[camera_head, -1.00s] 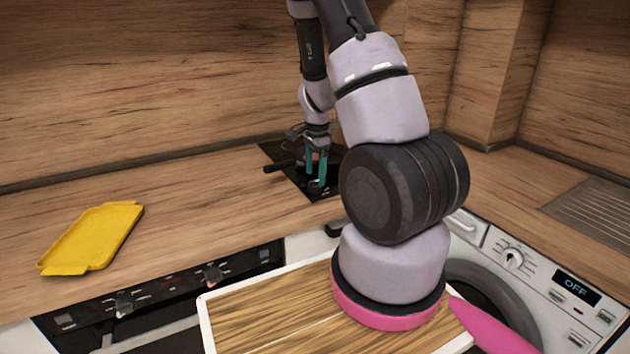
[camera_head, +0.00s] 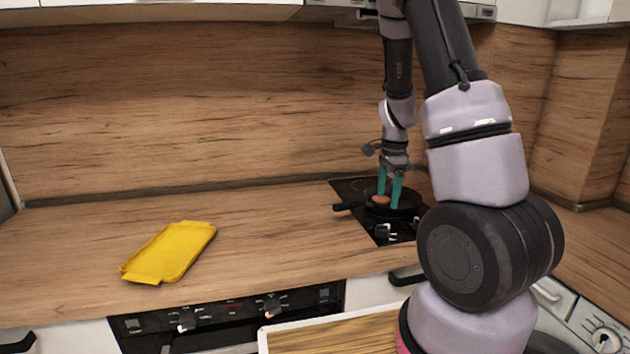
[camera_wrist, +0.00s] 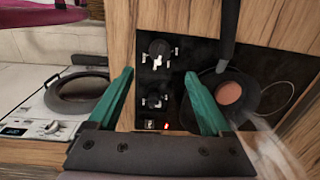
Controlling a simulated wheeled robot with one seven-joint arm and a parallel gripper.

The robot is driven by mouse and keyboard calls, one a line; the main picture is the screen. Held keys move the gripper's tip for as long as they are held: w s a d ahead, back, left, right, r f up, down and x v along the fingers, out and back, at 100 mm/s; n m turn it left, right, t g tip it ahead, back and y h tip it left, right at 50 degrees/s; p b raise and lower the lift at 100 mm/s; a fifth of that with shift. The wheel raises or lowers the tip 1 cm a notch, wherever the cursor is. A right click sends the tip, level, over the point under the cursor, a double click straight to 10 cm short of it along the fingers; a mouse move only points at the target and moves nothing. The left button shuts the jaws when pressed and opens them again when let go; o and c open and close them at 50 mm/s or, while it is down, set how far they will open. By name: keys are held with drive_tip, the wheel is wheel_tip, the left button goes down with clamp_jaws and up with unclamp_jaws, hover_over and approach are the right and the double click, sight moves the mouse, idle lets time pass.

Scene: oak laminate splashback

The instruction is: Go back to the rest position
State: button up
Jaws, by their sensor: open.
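My gripper (camera_head: 390,188) is open, with two green fingers pointing down over the black hob (camera_head: 350,189) at the back right of the counter. It also shows in the wrist view (camera_wrist: 160,95), its fingers spread wide with nothing between them. A dark pan (camera_wrist: 262,115) stands on the hob, with a round brown-pink item (camera_wrist: 229,92) in it; the item also shows in the head view (camera_head: 381,200). The fingers are above or beside the pan; their exact height over it I cannot tell.
A yellow tray (camera_head: 170,252) lies on the wooden counter (camera_head: 270,235) to the left, with clear counter around it. An oven front (camera_head: 230,312) with knobs is below. A washing machine (camera_wrist: 75,95) shows in the wrist view. A wooden splashback (camera_head: 200,100) stands behind.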

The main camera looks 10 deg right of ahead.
drive_tip(key=s+a+r+n+t+y, duration=0.1)
drive_tip(key=s+a+r+n+t, duration=0.2)
drive_tip(key=r, duration=0.6)
drive_tip(key=s+a+r+n+y, duration=0.1)
drive_tip(key=s+a+r+n, duration=0.3)
drive_tip(key=r, duration=0.5)
drive_tip(key=s+a+r+n+t, duration=0.3)
drive_tip(key=s+a+r+n, duration=0.3)
drive_tip(key=s+r, duration=0.3)
drive_tip(key=s, duration=0.3)
drive_tip(key=shift+s+r+t, duration=0.25)
drive_tip(key=shift+r+t, duration=0.05)
drive_tip(key=shift+r, duration=0.05)
